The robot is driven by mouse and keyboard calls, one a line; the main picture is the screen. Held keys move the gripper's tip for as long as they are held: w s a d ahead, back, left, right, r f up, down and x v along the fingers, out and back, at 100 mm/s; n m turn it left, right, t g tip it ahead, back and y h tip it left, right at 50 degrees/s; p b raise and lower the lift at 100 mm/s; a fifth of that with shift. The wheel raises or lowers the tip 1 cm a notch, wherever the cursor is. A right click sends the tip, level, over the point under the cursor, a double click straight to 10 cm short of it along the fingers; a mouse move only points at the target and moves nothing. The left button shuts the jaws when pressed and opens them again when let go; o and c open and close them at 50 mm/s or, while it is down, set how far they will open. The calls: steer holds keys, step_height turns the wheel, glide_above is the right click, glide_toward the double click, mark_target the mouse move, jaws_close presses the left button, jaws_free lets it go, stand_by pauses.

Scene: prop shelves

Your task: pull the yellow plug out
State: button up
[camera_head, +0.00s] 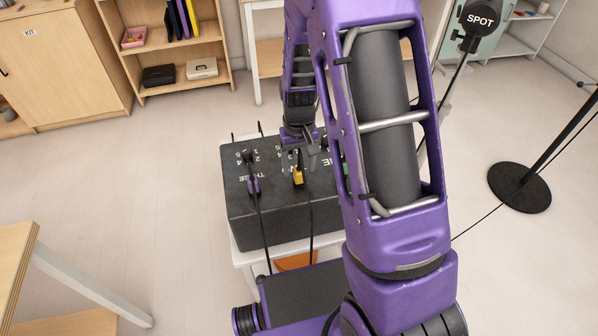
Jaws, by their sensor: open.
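The yellow plug (298,177) stands on the top of a dark grey box (280,220), near the middle of its front part. A black cable runs from it down over the box's front face. My gripper (299,156) is right above and behind the yellow plug, pointing down. Its fingers are small and partly hidden in this view. I cannot tell whether they touch the plug. The plug appears seated at the box's top, but its lower end is too small to make out.
A purple plug (253,185) with its own cable stands left of the yellow one. A green item (345,172) shows at right, partly behind my arm. The box rests on a white stand (240,255). A black-based pole (519,187) stands right; a wooden table (15,265) is left.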

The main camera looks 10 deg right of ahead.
steer(key=shift+f, duration=1.2)
jaws_close()
